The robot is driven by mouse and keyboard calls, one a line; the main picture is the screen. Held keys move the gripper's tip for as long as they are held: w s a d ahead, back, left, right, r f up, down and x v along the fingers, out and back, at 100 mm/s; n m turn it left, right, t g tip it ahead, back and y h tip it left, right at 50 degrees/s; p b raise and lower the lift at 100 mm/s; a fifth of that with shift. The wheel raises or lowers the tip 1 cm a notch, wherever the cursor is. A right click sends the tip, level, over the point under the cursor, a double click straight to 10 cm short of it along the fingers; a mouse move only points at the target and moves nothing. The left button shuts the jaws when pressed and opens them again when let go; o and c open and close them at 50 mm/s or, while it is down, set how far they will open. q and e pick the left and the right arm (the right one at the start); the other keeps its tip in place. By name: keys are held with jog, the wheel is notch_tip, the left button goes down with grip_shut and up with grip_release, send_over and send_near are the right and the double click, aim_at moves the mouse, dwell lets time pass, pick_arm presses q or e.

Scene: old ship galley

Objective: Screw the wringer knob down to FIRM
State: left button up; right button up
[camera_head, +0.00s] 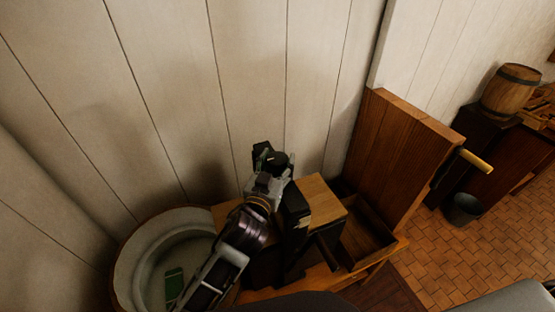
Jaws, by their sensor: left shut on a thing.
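My left gripper (269,160) is at the wringer's upper left, near the wall. It is shut on a small dark round part that looks like the wringer knob (277,158); the fingers hide much of it. No FIRM mark can be read from here. My right gripper is not in view.
A round pale tub (128,262) with a green object (173,284) inside stands at the left. A bucket (464,208) and barrel (512,92) are farther right. The plank wall is close behind.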

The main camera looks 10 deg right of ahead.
pick_arm(q)
jog(key=shift+r+m+g+h+p, duration=0.1)
jog(key=shift+m+g+h+p, duration=0.35)
jog(key=shift+m+g+h, duration=1.75)
jog(key=shift+h, duration=0.4)
jog(key=shift+w+m+g+h, duration=0.1)
jog(key=shift+m+g+h, duration=0.75)
jog(key=shift+m+g, duration=0.65)
jog(key=shift+m+g+h, duration=0.85)
jog(key=shift+m+g, duration=0.15)
jog(key=shift+g, duration=1)
jog(key=shift+m+g+h, duration=0.3)
jog(key=shift+m+g, duration=1.3)
jog(key=shift+g, duration=0.9)
jog(key=shift+w+m+g+b, duration=0.1)
jog(key=shift+m+g+b, duration=0.45)
jog(key=shift+m+g, duration=0.55)
jog(key=m+g+b, duration=0.1)
jog(key=g, duration=0.1)
jog(key=shift+g+y, duration=0.4)
jog(key=m+g+y+b, duration=0.2)
jog(key=m+g+b, duration=0.1)
jog(key=g+b, duration=0.1)
jog(key=shift+b, duration=0.3)
jog(key=shift+m+g+y+b, duration=0.5)
jog(key=shift+g+b, duration=0.05)
jog(key=shift+g, duration=0.15)
